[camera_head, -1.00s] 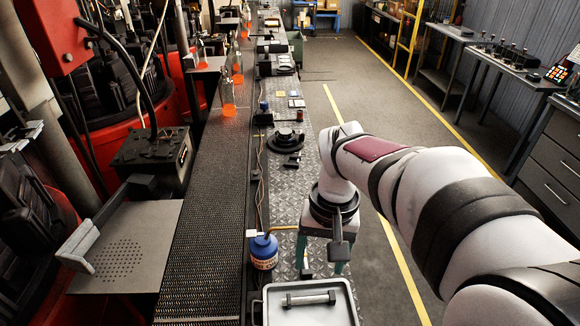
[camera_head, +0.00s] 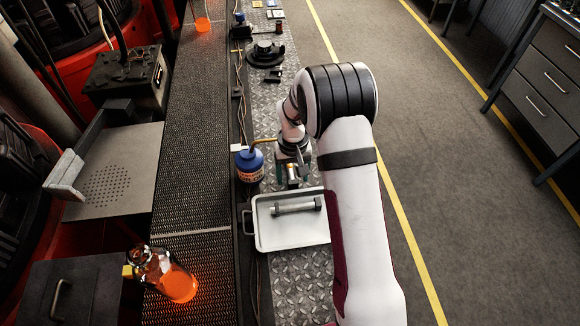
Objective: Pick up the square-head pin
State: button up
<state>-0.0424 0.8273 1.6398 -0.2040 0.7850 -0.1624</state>
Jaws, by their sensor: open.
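A grey metal pin (camera_head: 296,208), with a wider block at its ends, lies across the light tray (camera_head: 275,238). I take it to be the square-head pin. My gripper (camera_head: 291,183) points down near the tray's far edge, just beyond the pin in the picture. It is open and apart from the pin. The fingers are small and partly dark in this view, so their exact height above the tray cannot be told.
A blue oil can (camera_head: 249,165) stands left of my gripper, close to the tray. A round dark fixture (camera_head: 265,54) sits farther back on the tread-plate bench (camera_head: 295,291). A conveyor (camera_head: 195,180) runs along the left, with a glowing orange bottle (camera_head: 175,280) at the front.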

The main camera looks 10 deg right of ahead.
jog(key=shift+f, duration=0.5)
grip_shut()
